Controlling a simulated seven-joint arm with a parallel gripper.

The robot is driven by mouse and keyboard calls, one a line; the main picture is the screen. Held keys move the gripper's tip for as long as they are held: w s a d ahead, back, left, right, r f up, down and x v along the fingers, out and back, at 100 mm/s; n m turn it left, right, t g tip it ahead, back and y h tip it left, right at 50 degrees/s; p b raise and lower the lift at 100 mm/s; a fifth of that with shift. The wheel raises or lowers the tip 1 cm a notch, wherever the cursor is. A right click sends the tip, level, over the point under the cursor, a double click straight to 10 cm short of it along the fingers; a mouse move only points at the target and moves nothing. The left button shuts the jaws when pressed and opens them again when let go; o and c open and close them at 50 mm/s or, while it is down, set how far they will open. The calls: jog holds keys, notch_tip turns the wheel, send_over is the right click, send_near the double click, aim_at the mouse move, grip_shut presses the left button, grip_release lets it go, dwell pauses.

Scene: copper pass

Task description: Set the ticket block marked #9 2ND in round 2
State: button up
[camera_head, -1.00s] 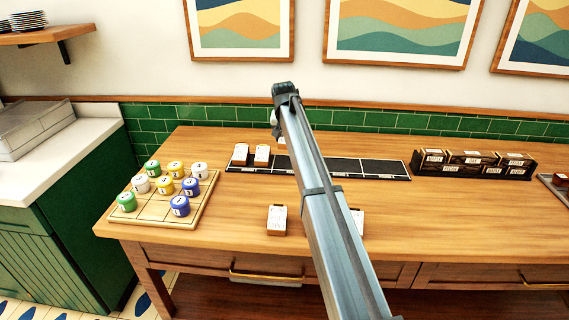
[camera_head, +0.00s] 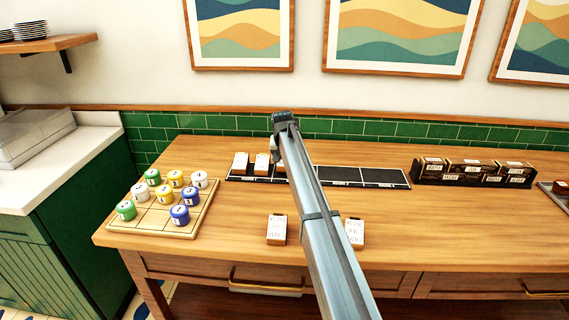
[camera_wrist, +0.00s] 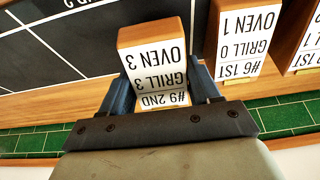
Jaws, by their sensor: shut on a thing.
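The ticket block marked #9 2ND, GRILL 3, OVEN 3 (camera_wrist: 160,62) is wooden with a white face. My gripper (camera_wrist: 165,90) is shut on it, a finger on each side. In the head view my arm hides most of this block (camera_head: 281,166), low over the black round strip (camera_head: 385,177). I cannot tell whether it touches the strip. In the wrist view, a label ending in "ND 2" is partly cut off at the top left. Beside the held block stands a block marked #6 1ST (camera_wrist: 243,45), with a small gap, and another block (camera_wrist: 306,50) beyond it.
Two loose blocks (camera_head: 276,229) (camera_head: 354,232) stand near the table front. A board with coloured round pieces (camera_head: 160,222) is at left. A dark rack of blocks (camera_head: 473,181) is at right. The strip's right part is bare. Green tiles (camera_head: 400,130) line the wall behind.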

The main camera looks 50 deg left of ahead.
jog(key=shift+f, duration=0.95)
jog(key=shift+f, duration=0.1)
jog(key=o, duration=1.1)
jog(key=v, duration=1.2)
